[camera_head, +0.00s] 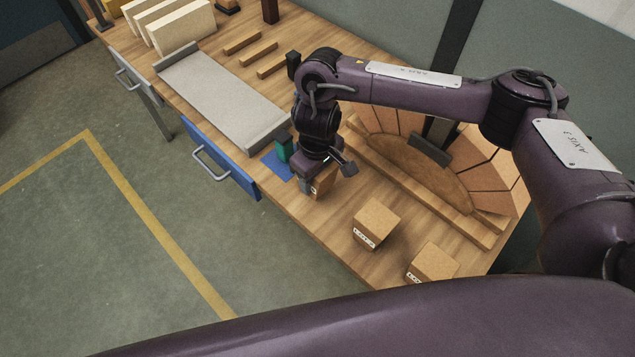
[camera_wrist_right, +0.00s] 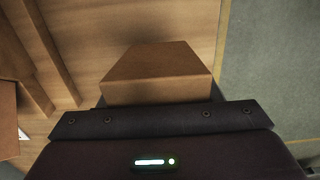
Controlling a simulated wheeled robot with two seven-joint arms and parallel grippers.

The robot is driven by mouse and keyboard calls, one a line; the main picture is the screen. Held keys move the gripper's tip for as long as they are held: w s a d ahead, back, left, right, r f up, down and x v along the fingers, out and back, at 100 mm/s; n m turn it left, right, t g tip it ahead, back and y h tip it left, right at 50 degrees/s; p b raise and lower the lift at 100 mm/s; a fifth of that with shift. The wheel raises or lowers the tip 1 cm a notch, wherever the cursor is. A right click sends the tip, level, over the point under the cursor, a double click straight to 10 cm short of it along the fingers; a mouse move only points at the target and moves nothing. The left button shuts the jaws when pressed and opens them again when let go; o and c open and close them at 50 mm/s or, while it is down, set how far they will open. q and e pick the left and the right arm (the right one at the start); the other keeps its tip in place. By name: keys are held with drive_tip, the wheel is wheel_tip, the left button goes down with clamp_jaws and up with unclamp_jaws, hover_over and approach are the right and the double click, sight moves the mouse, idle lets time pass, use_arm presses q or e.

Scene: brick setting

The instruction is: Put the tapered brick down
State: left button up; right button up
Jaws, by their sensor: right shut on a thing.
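The tapered brick (camera_head: 326,183) is tan and partly hidden under my right gripper (camera_head: 317,177) in the head view. My right gripper is shut on it, close over the front part of the bench. In the right wrist view the brick (camera_wrist_right: 157,66) sticks out past the dark gripper body (camera_wrist_right: 158,105), above the wooden bench top. I cannot tell whether the brick touches the bench. My left gripper is not in view.
Two loose tan bricks (camera_head: 376,223) (camera_head: 434,263) stand right of the gripper. A fan of bricks surrounds a curved wooden form (camera_head: 415,170) behind. A blue mat (camera_head: 275,166) with a green block (camera_head: 284,147) and a grey tray (camera_head: 215,97) lie left. The bench's front edge is near.

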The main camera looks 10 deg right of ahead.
wheel_tip(320, 180, down, 3)
drive_tip(key=shift+r, duration=0.15)
drive_tip(key=shift+f+b, duration=0.3)
drive_tip(key=shift+f, duration=0.05)
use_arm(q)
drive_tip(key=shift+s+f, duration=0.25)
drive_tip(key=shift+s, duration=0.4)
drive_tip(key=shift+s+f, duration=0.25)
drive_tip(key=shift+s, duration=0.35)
use_arm(e)
drive_tip(key=shift+f, duration=0.1)
drive_tip(key=o, duration=1.2)
drive_tip(key=shift+c, duration=0.2)
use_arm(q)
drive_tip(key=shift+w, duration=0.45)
